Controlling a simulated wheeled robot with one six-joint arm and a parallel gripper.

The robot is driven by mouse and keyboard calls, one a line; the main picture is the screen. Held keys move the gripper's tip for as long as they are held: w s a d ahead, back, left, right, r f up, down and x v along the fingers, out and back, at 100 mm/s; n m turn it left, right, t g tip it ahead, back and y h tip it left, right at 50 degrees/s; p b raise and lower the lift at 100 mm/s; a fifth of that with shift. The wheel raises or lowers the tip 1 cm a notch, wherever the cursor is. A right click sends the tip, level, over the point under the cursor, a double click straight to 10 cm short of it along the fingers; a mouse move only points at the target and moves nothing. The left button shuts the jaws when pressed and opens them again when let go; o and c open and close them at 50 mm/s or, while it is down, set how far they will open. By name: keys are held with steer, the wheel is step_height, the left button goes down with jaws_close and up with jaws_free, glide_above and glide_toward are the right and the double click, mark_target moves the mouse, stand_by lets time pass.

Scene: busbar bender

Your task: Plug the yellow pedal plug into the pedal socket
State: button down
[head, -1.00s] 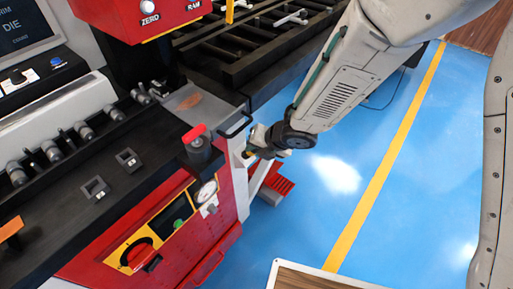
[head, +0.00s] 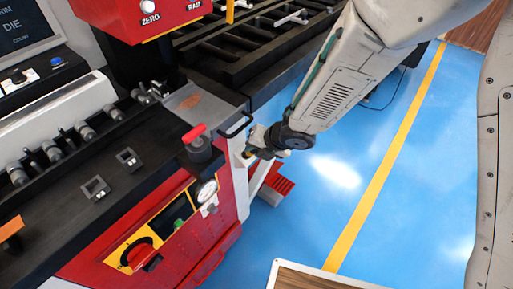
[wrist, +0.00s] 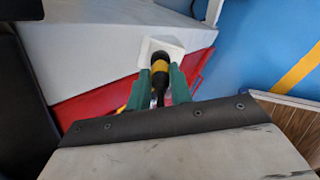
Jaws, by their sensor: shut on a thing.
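In the wrist view, the yellow plug (wrist: 160,66) with its black body sits between the green fingers of my gripper (wrist: 160,82). My gripper is shut on it. The plug's far end is at the white square plate of the pedal socket (wrist: 175,47) on the grey machine side. How deep it sits in the socket cannot be told. In the head view, my gripper (head: 257,148) is at the machine's right side, below the black handle. The plug is too small there to make out clearly, and the socket is hidden.
A red foot pedal (head: 277,184) stands on the blue floor just below my gripper. The red and black machine (head: 190,235) with its black bar handle (head: 238,125) is close on the left. Open floor lies to the right, past a yellow line (head: 385,170).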

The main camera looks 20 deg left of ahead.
steer(key=shift+x, duration=0.85)
steer(key=c, duration=1.2)
jaws_free()
steer(key=shift+o, duration=0.2)
steer(key=v, duration=0.7)
steer(key=shift+d+r, duration=0.2)
steer(key=shift+r, duration=0.05)
